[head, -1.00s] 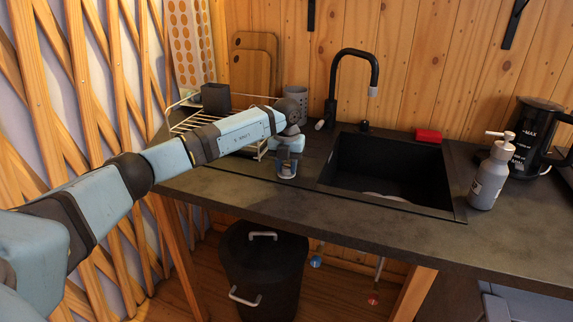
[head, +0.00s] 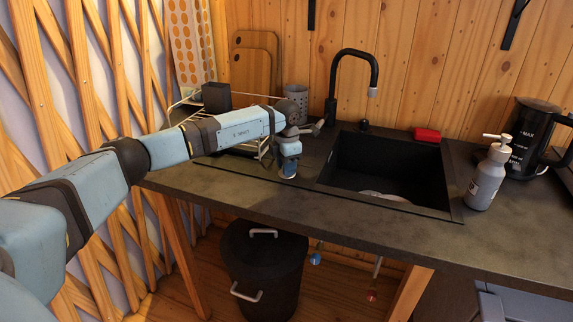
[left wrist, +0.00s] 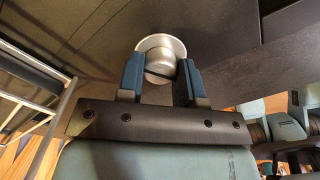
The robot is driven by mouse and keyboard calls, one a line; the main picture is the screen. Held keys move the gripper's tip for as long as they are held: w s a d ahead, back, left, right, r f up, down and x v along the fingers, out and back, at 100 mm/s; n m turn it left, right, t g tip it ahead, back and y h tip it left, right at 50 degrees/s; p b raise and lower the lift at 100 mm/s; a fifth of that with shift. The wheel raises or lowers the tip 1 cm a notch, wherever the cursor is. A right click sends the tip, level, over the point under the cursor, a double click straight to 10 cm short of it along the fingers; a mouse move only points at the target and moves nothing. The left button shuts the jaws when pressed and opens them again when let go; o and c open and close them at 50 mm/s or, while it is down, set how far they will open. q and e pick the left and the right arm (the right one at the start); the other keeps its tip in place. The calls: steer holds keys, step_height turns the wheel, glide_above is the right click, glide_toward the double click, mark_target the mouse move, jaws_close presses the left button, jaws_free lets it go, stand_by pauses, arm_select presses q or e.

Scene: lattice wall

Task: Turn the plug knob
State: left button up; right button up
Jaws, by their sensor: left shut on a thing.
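The plug knob is a round silver knob with a wide pale flange (left wrist: 161,47) on the dark countertop, seen in the left wrist view. My left gripper (left wrist: 160,68) has its two blue fingers on either side of the knob and is shut on it. In the head view the left gripper (head: 288,172) points down at the counter, left of the sink, and hides the knob there. My right gripper is in neither view.
The black sink (head: 385,165) and black faucet (head: 352,75) are right of the gripper. A wire dish rack (head: 190,108) stands behind the arm. A soap bottle (head: 488,178) and black kettle (head: 530,140) stand at right. A black bin (head: 262,270) is below.

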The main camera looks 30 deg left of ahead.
arm_select(q)
steer(key=m, duration=0.5)
steer(key=shift+m, duration=0.4)
stand_by(0.4)
steer(key=o, duration=0.9)
steer(key=shift+o, duration=0.2)
steer(key=shift+r, duration=0.1)
step_height(320, 180, up, 14)
steer(key=shift+p, duration=0.35)
